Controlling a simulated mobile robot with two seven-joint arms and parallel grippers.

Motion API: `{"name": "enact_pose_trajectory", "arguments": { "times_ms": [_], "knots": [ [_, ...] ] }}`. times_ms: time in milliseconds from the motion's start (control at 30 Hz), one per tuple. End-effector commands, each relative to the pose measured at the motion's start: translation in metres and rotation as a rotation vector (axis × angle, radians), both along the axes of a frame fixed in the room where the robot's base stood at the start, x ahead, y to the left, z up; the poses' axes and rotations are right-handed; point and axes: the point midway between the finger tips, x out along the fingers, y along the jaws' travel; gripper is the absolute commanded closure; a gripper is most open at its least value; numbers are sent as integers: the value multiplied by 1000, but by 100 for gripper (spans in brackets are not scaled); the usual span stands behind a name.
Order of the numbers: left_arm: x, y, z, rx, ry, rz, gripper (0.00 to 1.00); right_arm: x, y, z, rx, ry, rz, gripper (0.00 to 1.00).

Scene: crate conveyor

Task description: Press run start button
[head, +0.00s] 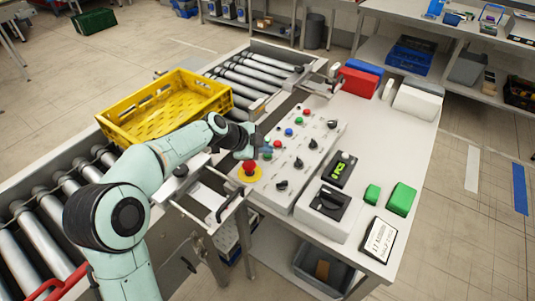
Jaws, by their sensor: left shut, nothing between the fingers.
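The grey control panel (318,138) lies on the white table and carries small red, green and blue buttons and several black knobs. A green button (298,120) sits near its far end, and a red button (278,143) sits nearer. A red mushroom button on a yellow base (249,171) is at the near left corner. The button labels are too small to read, so I cannot tell which is run start. My left gripper (261,146) is shut and empty over the panel's left edge, close to the near buttons. The arm hides part of that edge, and contact cannot be told. My right gripper is out of view.
A yellow crate (128,122) stands on the roller conveyor (258,73) left of the panel. On the table (388,148) are a black switch box (328,203), a display with green digits (340,170), green blocks (401,199) and a tilted sign (379,240).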

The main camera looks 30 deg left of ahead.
Motion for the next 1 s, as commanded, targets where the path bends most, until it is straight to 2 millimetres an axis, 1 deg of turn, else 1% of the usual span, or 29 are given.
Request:
{"name": "enact_pose_trajectory", "arguments": {
  "times_ms": [233, 567, 900, 1000],
  "knots": [
    [0, 0, -3, 0, 3, 0, 100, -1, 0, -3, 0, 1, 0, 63],
    [0, 0, -3, 0, 3, 0, 100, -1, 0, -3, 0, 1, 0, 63],
    [0, 1, 13, 1, 1, -1, 100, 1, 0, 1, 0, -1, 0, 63],
    [0, 1, 15, 1, 1, 0, 100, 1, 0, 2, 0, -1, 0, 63]
  ]
}}
